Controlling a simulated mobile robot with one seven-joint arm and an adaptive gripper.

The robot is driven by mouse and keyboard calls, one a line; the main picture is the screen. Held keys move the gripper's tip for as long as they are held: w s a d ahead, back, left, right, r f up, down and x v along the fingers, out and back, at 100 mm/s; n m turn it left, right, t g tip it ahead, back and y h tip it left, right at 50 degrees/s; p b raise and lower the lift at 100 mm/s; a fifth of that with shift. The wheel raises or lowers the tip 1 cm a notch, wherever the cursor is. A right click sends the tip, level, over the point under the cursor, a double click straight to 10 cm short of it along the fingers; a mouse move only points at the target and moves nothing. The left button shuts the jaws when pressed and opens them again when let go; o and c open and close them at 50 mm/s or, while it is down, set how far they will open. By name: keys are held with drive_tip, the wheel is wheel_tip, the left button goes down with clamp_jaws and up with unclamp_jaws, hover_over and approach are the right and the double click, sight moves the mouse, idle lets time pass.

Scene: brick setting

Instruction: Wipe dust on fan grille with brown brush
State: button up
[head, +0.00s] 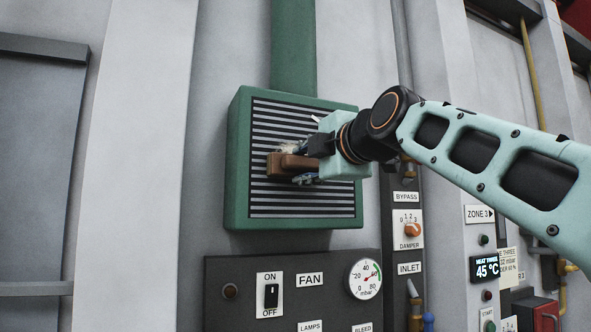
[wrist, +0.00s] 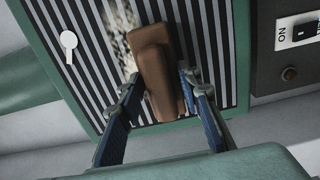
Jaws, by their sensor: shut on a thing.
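The fan grille (head: 300,203) is a dark panel with pale horizontal slats in a green box on the wall. It fills much of the wrist view (wrist: 215,45). My gripper (head: 297,164) is in front of the grille, its fingers shut on the brown brush (head: 283,167). In the wrist view the brush (wrist: 153,62) lies between the two blue-grey fingers, over the slats. Pale speckled dust (wrist: 119,28) shows beside the brush's upper end; a pale patch of it (head: 288,147) also shows above the brush in the head view. Whether the brush touches the slats I cannot tell.
A white round-headed tab (wrist: 69,42) sits on the grille. Below the box is a dark panel with a FAN switch (head: 270,294) and a gauge (head: 364,278). A damper knob (head: 412,230) and pipes are to the right. The wall left of the box is clear.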

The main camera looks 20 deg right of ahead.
sight(280, 164)
drive_tip(key=shift+a+b, duration=0.75)
drive_tip(key=shift+a, duration=1.4)
drive_tip(key=shift+r+p, duration=1.15)
drive_tip(key=shift+d+f+p, duration=0.1)
drive_tip(key=shift+d+p, duration=1.55)
drive_tip(key=shift+d, duration=2.05)
drive_tip(key=d+p, duration=0.3)
drive_tip(key=d, duration=0.4)
drive_tip(key=shift+d, duration=0.1)
drive_tip(key=s+b, duration=0.2)
drive_tip(key=s, duration=0.4)
